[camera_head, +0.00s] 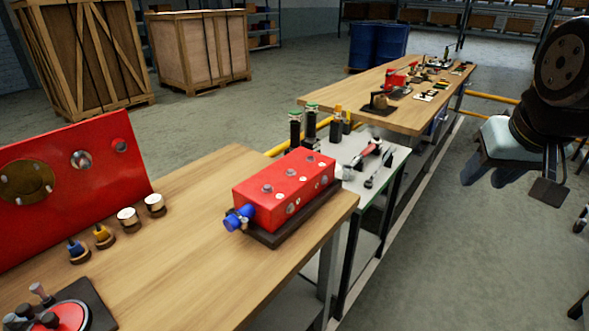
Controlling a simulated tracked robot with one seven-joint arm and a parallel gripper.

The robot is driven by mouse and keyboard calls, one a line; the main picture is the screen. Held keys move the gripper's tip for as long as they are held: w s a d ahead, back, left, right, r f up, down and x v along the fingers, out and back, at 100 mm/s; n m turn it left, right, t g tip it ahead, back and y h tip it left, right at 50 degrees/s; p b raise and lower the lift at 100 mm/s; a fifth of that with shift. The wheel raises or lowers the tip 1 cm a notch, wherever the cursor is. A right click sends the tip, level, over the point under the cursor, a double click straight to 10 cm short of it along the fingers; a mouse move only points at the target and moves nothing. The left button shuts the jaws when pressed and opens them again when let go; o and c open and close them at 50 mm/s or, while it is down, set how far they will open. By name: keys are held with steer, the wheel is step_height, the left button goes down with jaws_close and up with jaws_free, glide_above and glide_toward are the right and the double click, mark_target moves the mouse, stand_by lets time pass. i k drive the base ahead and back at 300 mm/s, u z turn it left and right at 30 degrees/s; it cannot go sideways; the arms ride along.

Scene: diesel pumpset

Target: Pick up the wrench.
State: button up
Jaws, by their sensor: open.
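A slim grey tool that looks like the wrench (378,168) lies on the small grey-topped table (398,153), near its right edge. A tool with a red part (360,157) lies just left of it. Both are small here, so their exact shapes are hard to tell. My gripper (549,186) hangs at the right edge of the view, over the floor and well apart from the table. It is open, and I see nothing between its fingers.
A red block with a blue fitting (285,188) stands on the near wooden bench (190,270). Several dark bottles (296,130) stand at the grey table's back left. A long wooden bench (335,95) lies beyond. Floor (470,240) right of the tables is mostly clear.

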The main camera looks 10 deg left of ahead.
mark_target(389, 150)
steer(key=z, duration=0.25)
steer(key=i, duration=0.95)
steer(key=u, duration=0.4)
